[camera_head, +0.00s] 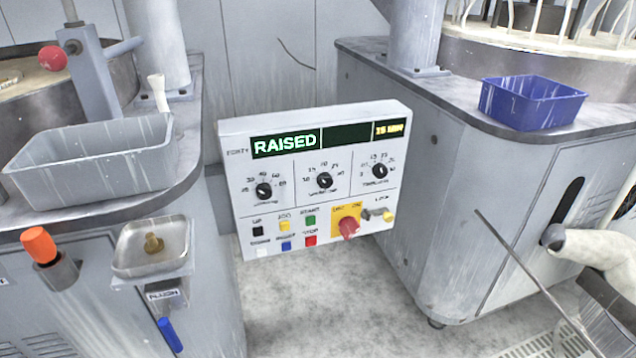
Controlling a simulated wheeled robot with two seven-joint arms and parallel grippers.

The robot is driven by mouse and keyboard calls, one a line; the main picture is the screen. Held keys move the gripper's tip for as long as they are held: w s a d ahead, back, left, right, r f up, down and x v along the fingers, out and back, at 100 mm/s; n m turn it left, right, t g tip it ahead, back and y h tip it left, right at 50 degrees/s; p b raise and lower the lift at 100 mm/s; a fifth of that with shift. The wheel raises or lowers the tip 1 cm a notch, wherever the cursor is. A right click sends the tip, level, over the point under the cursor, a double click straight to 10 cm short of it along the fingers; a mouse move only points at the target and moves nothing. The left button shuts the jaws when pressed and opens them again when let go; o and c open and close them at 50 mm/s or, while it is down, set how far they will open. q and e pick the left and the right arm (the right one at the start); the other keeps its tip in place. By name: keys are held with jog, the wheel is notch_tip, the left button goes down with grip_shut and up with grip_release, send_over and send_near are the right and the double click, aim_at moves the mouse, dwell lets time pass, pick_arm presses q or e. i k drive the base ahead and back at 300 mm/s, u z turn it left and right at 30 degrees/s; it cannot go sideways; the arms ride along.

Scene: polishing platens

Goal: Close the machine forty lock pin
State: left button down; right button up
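The forty control panel (318,222) stands in the middle of the head view, and its display (286,144) reads RAISED. At its lower right, beside a red selector knob (348,228) on a yellow plate, is a small pin with a yellow end (389,215), under a label that seems to read LOCK. Whether this pin is in or out is too small to tell. A pale arm part with a dark rounded end (553,238) enters from the right, apart from the panel. I cannot make out fingertips there. My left gripper is not in view.
A grey tray (95,160) and a red ball knob (52,57) are on the left machine. A blue bin (530,103) sits on the right machine. A thin rod (520,262) slants across the lower right. The space in front of the panel is clear.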

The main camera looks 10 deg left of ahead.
aim_at(53, 58)
jog(key=z, duration=0.55)
jog(key=k, duration=0.15)
jog(key=u, duration=3.25)
jog(key=k, duration=0.5)
jog(key=z, duration=0.5)
jog(key=i, duration=0.5)
